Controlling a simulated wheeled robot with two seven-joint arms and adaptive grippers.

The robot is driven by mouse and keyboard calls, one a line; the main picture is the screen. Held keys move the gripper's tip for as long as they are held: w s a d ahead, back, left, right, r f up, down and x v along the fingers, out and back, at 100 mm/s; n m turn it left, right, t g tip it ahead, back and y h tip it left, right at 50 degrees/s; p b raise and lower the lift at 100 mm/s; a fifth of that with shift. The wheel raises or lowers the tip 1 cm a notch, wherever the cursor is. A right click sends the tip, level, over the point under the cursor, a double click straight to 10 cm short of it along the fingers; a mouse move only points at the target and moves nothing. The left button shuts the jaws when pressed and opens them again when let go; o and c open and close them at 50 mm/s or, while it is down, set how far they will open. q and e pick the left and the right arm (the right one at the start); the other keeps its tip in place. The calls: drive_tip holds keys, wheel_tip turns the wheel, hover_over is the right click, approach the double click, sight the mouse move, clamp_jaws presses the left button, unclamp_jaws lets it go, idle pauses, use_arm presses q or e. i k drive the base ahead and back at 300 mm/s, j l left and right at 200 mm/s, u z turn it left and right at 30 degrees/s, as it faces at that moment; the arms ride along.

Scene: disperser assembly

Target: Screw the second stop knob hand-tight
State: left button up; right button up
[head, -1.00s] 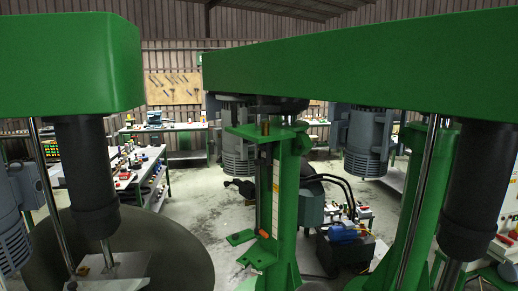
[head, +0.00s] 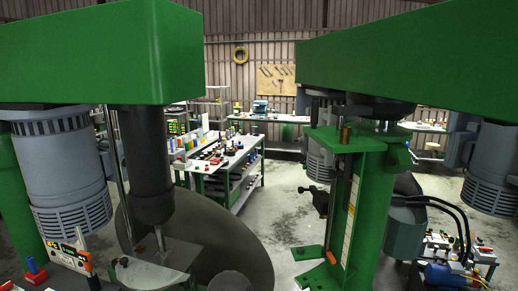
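No stop knob can be made out for certain. A small orange-red part (head: 331,257) sits low on the green column (head: 368,215) of the right machine, beside flat green brackets (head: 308,252). Two short brass-coloured pieces (head: 346,134) stand on top of the right column. I cannot tell whether any of these is the second stop knob. Neither of my grippers is in view.
Large green machine beams (head: 90,60) cross both sides of the view. A dark shaft housing (head: 146,165) and grey motor (head: 62,178) hang at left. A workbench (head: 232,165) with small parts stands behind. The concrete floor (head: 285,205) between is clear.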

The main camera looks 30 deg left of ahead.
sight(340, 157)
drive_tip(key=i+j+u, duration=0.15)
drive_tip(key=i+u, duration=0.45)
drive_tip(key=u, duration=0.25)
drive_tip(key=i+u, duration=0.4)
drive_tip(key=k+l, duration=0.05)
drive_tip(key=k, duration=0.05)
